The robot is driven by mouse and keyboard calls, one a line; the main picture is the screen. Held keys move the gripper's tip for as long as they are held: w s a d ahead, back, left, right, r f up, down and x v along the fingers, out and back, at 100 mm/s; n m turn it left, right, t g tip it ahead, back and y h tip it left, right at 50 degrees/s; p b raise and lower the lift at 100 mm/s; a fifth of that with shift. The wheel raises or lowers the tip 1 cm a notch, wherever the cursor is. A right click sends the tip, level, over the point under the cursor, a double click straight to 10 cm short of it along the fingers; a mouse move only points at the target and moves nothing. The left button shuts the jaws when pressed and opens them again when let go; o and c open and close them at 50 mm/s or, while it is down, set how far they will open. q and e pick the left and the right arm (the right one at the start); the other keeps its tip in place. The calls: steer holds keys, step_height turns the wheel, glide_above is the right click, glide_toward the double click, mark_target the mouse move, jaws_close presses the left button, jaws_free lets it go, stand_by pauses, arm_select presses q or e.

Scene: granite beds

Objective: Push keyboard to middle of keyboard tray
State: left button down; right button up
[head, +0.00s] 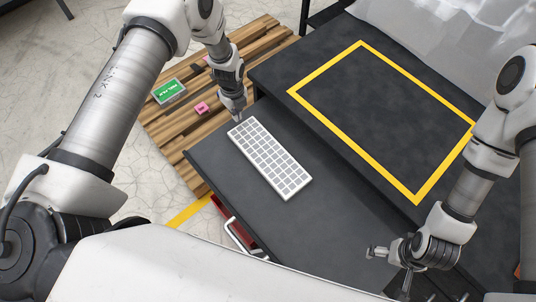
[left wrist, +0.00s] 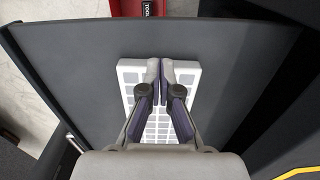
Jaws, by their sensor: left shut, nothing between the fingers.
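The white keyboard (head: 270,158) with light grey keys lies on the dark keyboard tray (head: 330,215), towards the tray's upper left end in the head view. My left gripper (head: 238,116) is shut and empty, with its tips at the keyboard's upper left short end. I cannot tell whether they touch it. In the left wrist view, the shut fingers (left wrist: 165,70) cover the middle of the keyboard (left wrist: 131,76), with the tray (left wrist: 85,75) around it. My right gripper (head: 387,270) appears open and empty over the lower right, away from the keyboard.
A raised dark desk (head: 385,110) with a yellow outlined rectangle borders the tray on the right. A wooden pallet (head: 170,135) on the left holds a green-labelled box (head: 170,91) and a pink object (head: 201,108). A red toolbox (head: 220,208) stands by the tray. The tray's lower part is clear.

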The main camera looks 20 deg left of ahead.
steer(key=shift+f, duration=0.1)
arm_select(q)
steer(key=shift+w+a+b, duration=0.15)
steer(key=shift+b, duration=0.15)
arm_select(e)
steer(key=shift+f, duration=0.25)
arm_select(q)
steer(key=shift+f+b, duration=1.15)
steer(key=shift+f, duration=0.1)
arm_select(e)
steer(key=shift+f, duration=1.15)
steer(key=shift+f, duration=0.2)
arm_select(q)
steer(key=shift+s+d, duration=0.2)
steer(key=shift+d, duration=0.05)
arm_select(e)
steer(key=shift+r, duration=0.15)
